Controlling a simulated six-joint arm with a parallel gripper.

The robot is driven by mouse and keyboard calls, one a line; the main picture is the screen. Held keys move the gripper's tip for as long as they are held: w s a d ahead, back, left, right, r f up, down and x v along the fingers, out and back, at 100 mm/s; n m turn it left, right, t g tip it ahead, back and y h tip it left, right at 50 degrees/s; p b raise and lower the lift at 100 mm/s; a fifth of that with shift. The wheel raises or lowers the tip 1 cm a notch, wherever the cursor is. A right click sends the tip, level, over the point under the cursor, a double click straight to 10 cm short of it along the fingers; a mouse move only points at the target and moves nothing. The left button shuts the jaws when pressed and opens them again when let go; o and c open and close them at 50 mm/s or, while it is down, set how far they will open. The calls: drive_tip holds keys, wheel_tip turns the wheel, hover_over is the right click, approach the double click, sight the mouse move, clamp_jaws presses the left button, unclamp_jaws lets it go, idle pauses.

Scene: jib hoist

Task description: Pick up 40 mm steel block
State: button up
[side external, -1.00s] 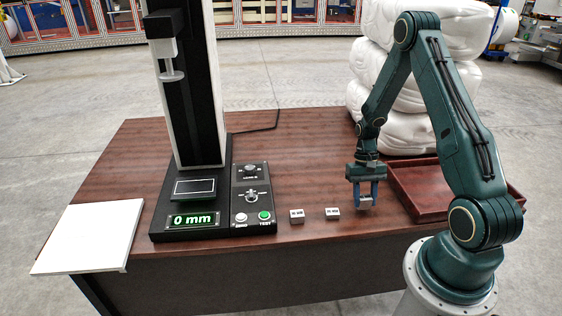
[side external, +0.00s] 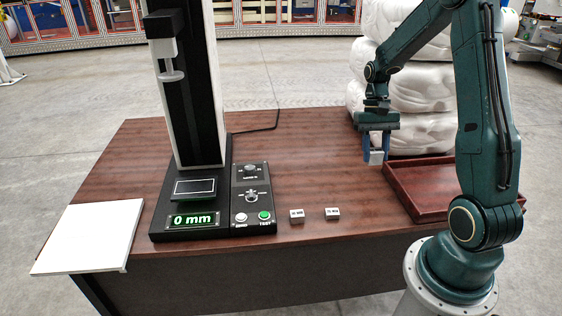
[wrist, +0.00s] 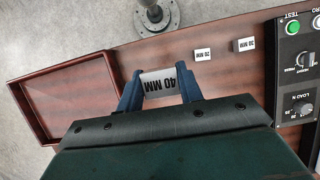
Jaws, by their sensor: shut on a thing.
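My gripper (side external: 376,147) is shut on the 40 mm steel block (side external: 376,157), held in the air above the table near the tray's left side. In the wrist view the block (wrist: 160,83) sits between the two blue fingers of my gripper (wrist: 158,88), with its "40 MM" label showing. Two smaller steel blocks rest on the table: a left one (side external: 297,216) and a right one (side external: 332,213). In the wrist view these two blocks, one (wrist: 203,54) and the other (wrist: 244,44), lie beyond the held block.
A dark red tray (side external: 435,212) lies at the table's right. A test machine with a "0 mm" display (side external: 192,220) and control panel (side external: 251,190) stands left of the blocks. A white board (side external: 88,237) lies at the left edge. The table middle is clear.

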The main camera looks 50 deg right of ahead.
drive_tip(key=shift+r, duration=0.9)
drive_tip(key=shift+w+f, duration=0.1)
drive_tip(key=shift+w, duration=0.05)
